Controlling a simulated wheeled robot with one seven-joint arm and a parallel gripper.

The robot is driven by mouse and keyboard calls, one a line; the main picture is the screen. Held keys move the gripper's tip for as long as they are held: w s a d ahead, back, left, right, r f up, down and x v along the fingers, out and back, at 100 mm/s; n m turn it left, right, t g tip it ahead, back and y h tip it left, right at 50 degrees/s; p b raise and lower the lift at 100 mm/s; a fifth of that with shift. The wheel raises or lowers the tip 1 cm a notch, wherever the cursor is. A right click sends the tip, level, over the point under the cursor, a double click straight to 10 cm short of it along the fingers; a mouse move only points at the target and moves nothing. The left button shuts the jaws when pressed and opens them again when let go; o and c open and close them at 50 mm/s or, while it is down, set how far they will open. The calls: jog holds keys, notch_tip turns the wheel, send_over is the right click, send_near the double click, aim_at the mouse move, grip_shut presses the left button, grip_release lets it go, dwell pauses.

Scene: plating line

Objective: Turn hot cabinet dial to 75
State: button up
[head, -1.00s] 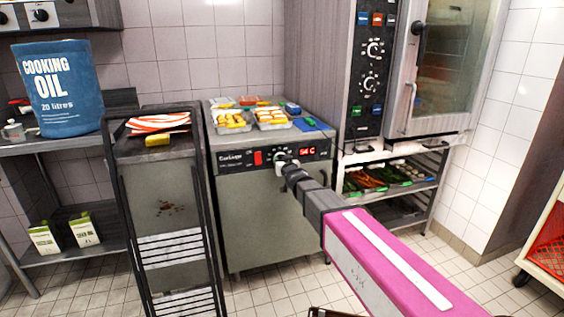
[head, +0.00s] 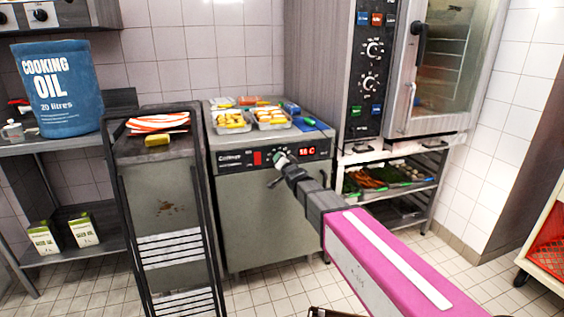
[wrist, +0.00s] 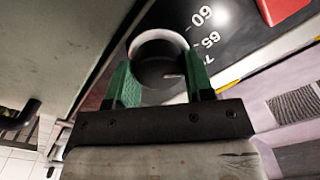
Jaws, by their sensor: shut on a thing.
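The hot cabinet (head: 245,215) is a grey unit with a black control panel (head: 235,160) along its top front. A red display (head: 308,150) reads in the fifties, in C; its last digit is hard to read. My gripper (head: 280,160) reaches the panel left of the display. In the wrist view its green fingers (wrist: 160,75) sit on both sides of the round dark dial (wrist: 158,52) and are shut on it. The marks 60 and 65 and part of another number show right of the dial. Which mark it points at cannot be told.
Food trays (head: 272,120) and a blue cloth or board (head: 311,124) lie on the cabinet. A dark trolley (head: 165,205) stands left of it. An oven (head: 440,75) over a rack (head: 395,185) stands right. Floor in front is partly clear.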

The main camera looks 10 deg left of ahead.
jog(key=shift+d+f+m, duration=0.1)
jog(key=shift+m, duration=2.4)
jog(key=shift+f+m, duration=0.1)
jog(key=shift+m, duration=2.4)
jog(key=o, duration=0.9)
jog(key=shift+s, duration=0.1)
jog(key=v, duration=1)
jog(key=shift+s, duration=0.25)
